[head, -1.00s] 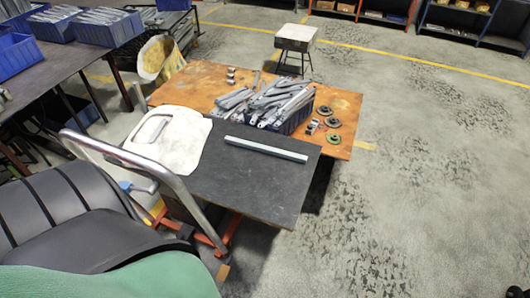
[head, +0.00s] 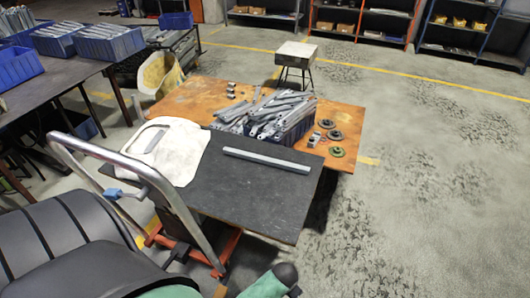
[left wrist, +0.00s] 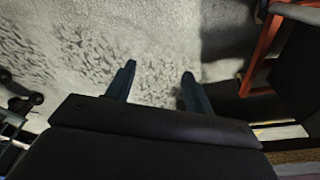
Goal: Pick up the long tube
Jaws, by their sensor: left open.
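The long tube (head: 266,160) is a straight, light grey square bar. In the head view it lies flat on the dark mat (head: 255,205) on the near part of the cart, with nothing touching it. My left gripper (left wrist: 157,78) shows in the left wrist view, with its two dark fingers apart and nothing between them. Bare floor shows beyond the fingers, and the tube is not in that view. The left gripper's fingers cannot be made out in the head view. My right gripper is in neither view.
A blue bin (head: 285,132) heaped with metal brackets stands behind the tube on the orange top (head: 190,98). Several small round parts lie right of it. A white cloth (head: 165,148) lies left. The cart's metal handle (head: 130,168) rises at the near left. The floor right is clear.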

